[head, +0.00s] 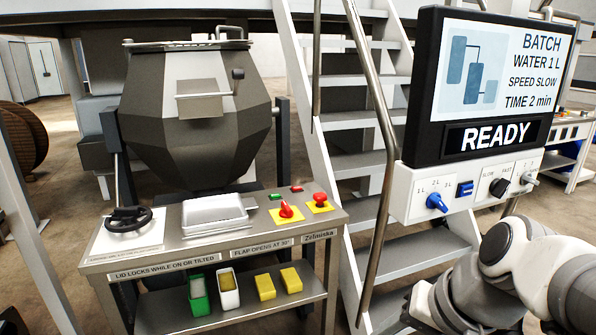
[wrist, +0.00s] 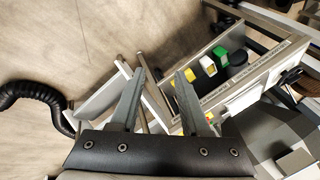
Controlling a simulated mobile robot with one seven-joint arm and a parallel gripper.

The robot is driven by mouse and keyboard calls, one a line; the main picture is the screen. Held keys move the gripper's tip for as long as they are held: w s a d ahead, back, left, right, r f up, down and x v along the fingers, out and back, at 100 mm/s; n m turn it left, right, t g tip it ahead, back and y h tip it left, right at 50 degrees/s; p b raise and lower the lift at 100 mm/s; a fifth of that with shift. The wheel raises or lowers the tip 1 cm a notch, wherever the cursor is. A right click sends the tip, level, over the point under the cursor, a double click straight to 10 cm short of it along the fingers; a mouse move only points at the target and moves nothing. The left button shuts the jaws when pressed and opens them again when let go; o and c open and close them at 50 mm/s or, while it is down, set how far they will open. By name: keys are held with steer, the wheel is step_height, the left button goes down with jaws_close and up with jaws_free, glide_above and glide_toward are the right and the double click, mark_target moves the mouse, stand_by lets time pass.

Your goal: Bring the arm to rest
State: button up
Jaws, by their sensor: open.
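My arm (head: 520,275) reaches in from the lower right of the head view, in front of the stairs and below the control panel. In the wrist view my gripper (wrist: 161,76) is open, its two grey fingers apart with nothing between them. The fingers point towards the floor and the machine bench's lower shelf, which show beyond them. In the head view the gripper is mostly cut off or hidden at the bottom edge. No contact between gripper and anything else shows.
The control panel (head: 470,185) reads READY, close above my arm. A stair handrail (head: 385,150) rises left of it. The bench (head: 215,250) carries a white tray (head: 215,213), a handwheel (head: 128,219) and red knobs, below a faceted drum (head: 195,115). A black hose (wrist: 35,95) lies left.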

step_height(320, 180, up, 24)
steer(key=s+n+t+h+p, duration=0.1)
steer(key=s+n+h+p, duration=0.1)
steer(key=p, duration=2)
steer(key=shift+s+d+r+n+h, duration=0.15)
steer(key=shift+s+d+n+h, duration=0.35)
steer(key=shift+n, duration=0.7)
